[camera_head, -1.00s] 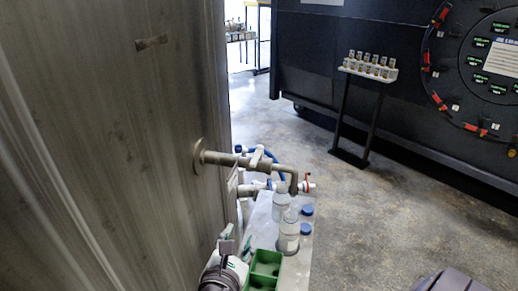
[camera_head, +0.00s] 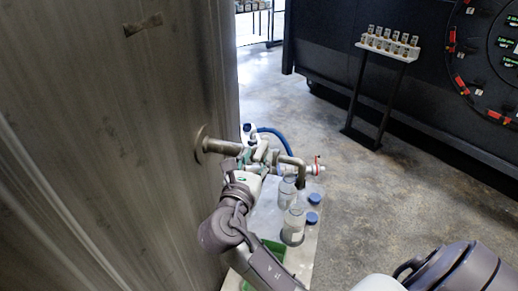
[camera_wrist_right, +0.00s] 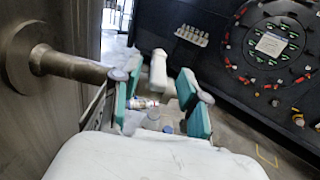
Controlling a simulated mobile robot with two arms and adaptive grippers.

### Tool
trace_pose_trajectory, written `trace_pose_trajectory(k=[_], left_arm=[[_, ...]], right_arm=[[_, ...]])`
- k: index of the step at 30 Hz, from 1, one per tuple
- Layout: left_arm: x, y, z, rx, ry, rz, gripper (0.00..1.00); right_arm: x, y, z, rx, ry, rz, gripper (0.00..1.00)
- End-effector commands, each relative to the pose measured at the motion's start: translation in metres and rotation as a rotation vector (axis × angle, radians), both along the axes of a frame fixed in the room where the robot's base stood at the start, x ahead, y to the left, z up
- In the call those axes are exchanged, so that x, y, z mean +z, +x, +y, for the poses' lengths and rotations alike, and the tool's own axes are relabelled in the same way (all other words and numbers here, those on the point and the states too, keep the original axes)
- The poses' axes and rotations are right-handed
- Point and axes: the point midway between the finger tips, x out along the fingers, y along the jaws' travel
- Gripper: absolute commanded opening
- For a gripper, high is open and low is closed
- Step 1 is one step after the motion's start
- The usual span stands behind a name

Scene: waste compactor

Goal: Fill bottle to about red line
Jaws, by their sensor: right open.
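My right gripper (camera_head: 256,160) is open beside the metal tap pipe (camera_head: 292,166) that comes out of the steel wall. In the right wrist view, a white tap handle (camera_wrist_right: 158,70) shows between the teal finger pads, and the gripper (camera_wrist_right: 160,82) is not closed on it. A clear bottle (camera_head: 293,224) stands upright on the small table (camera_head: 312,256), and another bottle (camera_head: 286,192) stands behind it under the spout. Their red line and water level are too small to tell. My left gripper is not in view.
Blue caps (camera_head: 312,218) lie by the bottles. A green tray (camera_head: 272,250) is partly hidden by my arm. A red-marked valve (camera_head: 316,168) and blue hose (camera_head: 272,132) are near the tap. A vial stand (camera_head: 390,46) is farther back; the floor between is clear.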

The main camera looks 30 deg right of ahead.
Motion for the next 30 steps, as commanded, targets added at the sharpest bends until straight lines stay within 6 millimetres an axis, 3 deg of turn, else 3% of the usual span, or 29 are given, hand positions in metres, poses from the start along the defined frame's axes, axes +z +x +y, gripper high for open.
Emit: trace_pose_trajectory(k=[4,15,23,30], left_arm=[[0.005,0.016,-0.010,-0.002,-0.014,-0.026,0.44],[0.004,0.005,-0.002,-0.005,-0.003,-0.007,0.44],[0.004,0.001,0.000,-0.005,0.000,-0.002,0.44],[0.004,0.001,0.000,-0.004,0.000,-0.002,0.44]], right_arm=[[0.000,0.010,-0.012,0.000,-0.001,0.001,0.44],[0.000,0.014,-0.016,0.001,0.001,0.000,0.44],[0.000,0.013,-0.016,0.001,0.001,0.000,0.02],[-0.001,0.013,-0.016,0.001,0.001,0.000,0.00]])
